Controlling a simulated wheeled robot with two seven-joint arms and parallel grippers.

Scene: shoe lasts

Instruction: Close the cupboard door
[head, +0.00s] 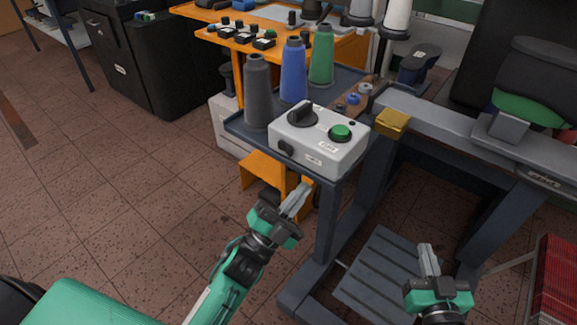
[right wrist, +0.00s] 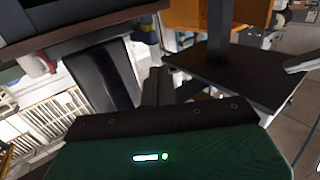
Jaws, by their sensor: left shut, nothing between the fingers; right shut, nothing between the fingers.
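A black cabinet (head: 155,75) with a small white label stands on the tiled floor at the back left of the head view. It may be the cupboard; I cannot tell whether any door on it is open. My left gripper (head: 303,188) is shut and empty, beside the front leg of the dark workstand and below the grey control box, well apart from the cabinet. My right gripper (head: 426,248) is shut and empty, over the slatted footrest at lower right. No cupboard door can be made out in the right wrist view.
The grey control box (head: 318,138) and thread cones, grey (head: 257,92), blue (head: 293,70) and green (head: 321,55), stand on the workstand. An orange bench (head: 222,42) is behind. The slatted footrest (head: 382,277) lies low. Open floor (head: 110,190) fills the left.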

